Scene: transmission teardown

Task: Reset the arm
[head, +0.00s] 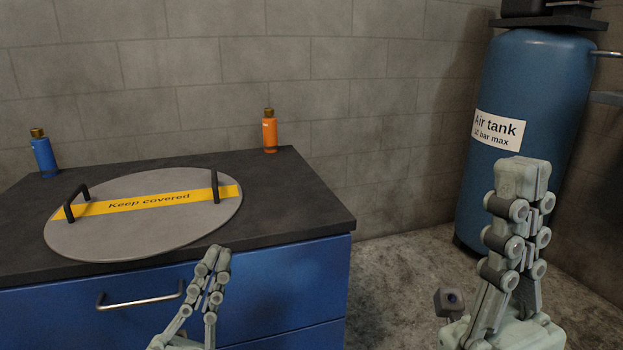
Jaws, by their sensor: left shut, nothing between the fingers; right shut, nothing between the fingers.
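My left gripper (217,252) is shut and empty. In the head view it shows in front of the blue cabinet, its fingertips just below the front edge of the dark top. My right gripper (523,172) is shut and empty, pointing up at the right side of the view, in front of the floor and the lower part of the blue air tank (535,85). The rest of both arms is mostly out of view.
A round grey lid (110,238) with two black handles and a yellow "Keep covered" band lies on the cabinet top (290,215). A blue bottle (43,156) and an orange bottle (270,134) stand behind it. Bare floor (400,270) lies between cabinet and tank.

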